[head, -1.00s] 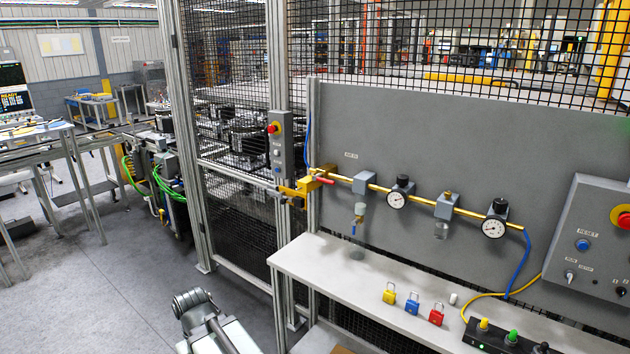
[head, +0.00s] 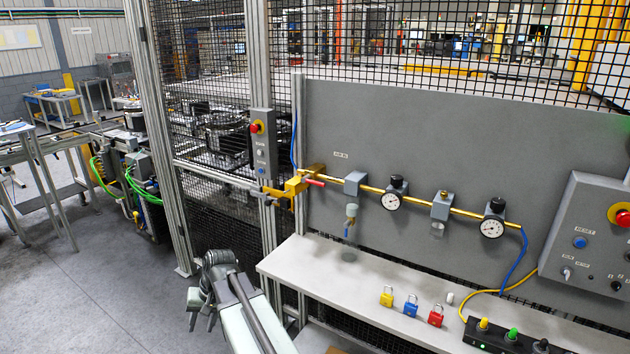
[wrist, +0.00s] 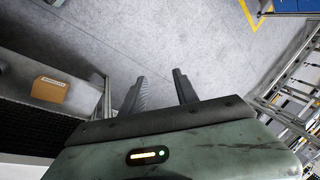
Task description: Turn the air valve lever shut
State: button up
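The air valve is a yellow fitting (head: 296,186) at the left end of the brass air line, by the fence post. Its red lever (head: 315,183) points right, roughly along the line. My gripper (head: 203,312) is low and to the left of the valve, in front of the fence and well apart from the lever. In the wrist view my gripper (wrist: 159,76) has its two dark fingers spread, with only grey floor between them. The valve does not show in the wrist view.
A white bench (head: 345,268) stands below the line, with yellow (head: 387,296), blue (head: 411,305) and red (head: 436,315) padlocks. Gauges and a blue drain tap hang above it. A control box with a red button (head: 257,127) is on the post. Floor at left is free.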

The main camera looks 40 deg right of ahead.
aim_at(320, 184)
jog(key=w+d+r+m+t+p, duration=0.1)
jog(key=w+d+r+m+t, duration=0.3)
jog(key=d, duration=0.6)
jog(key=w+d+r+m+t+p, duration=0.15)
jog(key=d+r+m, duration=0.35)
jog(key=d, duration=0.6)
jog(key=w+d+r+m+t+p, duration=0.1)
jog(key=w+d+r+m+t, duration=0.3)
jog(key=d, duration=0.6)
jog(key=s+d+r+m+t+h, duration=0.1)
jog(key=s+d+r+m, duration=0.1)
jog(key=d, duration=0.6)
jog(key=s+d+r+m+t+h+p, duration=0.1)
jog(key=s+d+r+m+h, duration=0.1)
jog(key=d+r, duration=0.3)
jog(key=s+d+r+m+t+h+p, duration=0.1)
jog(key=s+d+r+m, duration=0.2)
jog(key=d, duration=0.8)
jog(key=shift+s+r+h, duration=0.3)
jog(key=shift+s+r, duration=0.1)
jog(key=shift+s, duration=0.1)
jog(key=b+x, duration=0.2)
jog(key=x, duration=0.6)
jog(key=shift+c, duration=0.4)
jog(key=shift+a, duration=0.1)
grip_shut()
